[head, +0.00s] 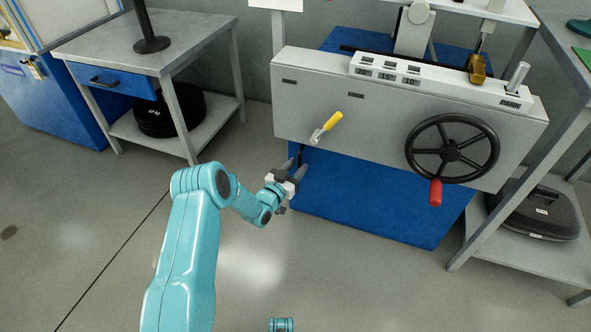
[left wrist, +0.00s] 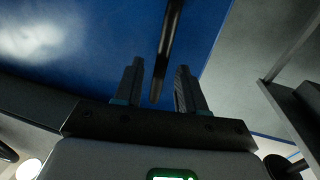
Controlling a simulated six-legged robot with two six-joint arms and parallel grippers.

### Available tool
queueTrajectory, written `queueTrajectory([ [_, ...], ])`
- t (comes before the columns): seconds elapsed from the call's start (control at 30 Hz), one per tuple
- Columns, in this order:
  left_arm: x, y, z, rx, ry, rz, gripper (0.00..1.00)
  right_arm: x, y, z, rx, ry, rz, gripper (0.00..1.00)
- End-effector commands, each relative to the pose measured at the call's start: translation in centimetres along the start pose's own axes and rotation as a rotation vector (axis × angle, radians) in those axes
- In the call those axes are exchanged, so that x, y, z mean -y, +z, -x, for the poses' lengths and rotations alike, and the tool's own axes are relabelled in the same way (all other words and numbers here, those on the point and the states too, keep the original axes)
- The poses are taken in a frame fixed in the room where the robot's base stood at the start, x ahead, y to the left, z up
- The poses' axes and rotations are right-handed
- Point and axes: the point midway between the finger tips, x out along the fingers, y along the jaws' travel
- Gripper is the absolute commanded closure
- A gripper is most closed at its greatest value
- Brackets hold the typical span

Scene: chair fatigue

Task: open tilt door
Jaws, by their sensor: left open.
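The machine's blue lower front (head: 375,195) sits under a grey panel and shows no visible gap; I take it as the tilt door. A thin black bar handle (head: 301,152) is at its upper left. My left gripper (head: 293,170) is open at this handle, its fingers pointing towards the blue front. In the left wrist view, the black handle (left wrist: 171,40) runs down between the two open fingers, with blue surface (left wrist: 80,60) behind it. I cannot tell whether either finger touches it.
Above the handle are a yellow-gripped lever (head: 333,121) and a black handwheel (head: 452,148) with a red knob. A grey table (head: 130,45) stands left and a shelf with a black case (head: 535,212) stands right. The floor in front is clear.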

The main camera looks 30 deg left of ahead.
Motion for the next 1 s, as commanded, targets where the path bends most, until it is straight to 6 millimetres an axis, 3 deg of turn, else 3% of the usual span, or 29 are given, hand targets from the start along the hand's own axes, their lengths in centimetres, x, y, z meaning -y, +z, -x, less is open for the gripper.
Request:
queueTrajectory([
  [0.13, 0.0, 0.0, 0.0, 0.0, 0.0, 0.0, 0.63, 0.0, 0.0, 0.0, 0.0, 0.0, 0.0, 0.57],
  [0.23, 0.0, 0.0, 0.0, 0.0, 0.0, 0.0, 0.96, 0.0, 0.0, 0.0, 0.0, 0.0, 0.0, 0.57],
  [0.27, 0.0, 0.0, 0.0, 0.0, 0.0, 0.0, 1.0, 0.0, 0.0, 0.0, 0.0, 0.0, 0.0, 0.57],
  [0.67, -0.3, -0.1, 0.5, -0.002, -0.006, 0.005, 1.0, 0.2, 0.2, 0.5, 0.008, 0.0, -0.002, 0.57],
  [1.0, -1.8, 0.0, 3.1, -0.003, -0.048, 0.015, 1.0, 0.8, 1.2, 2.5, 0.051, 0.002, -0.011, 0.57],
])
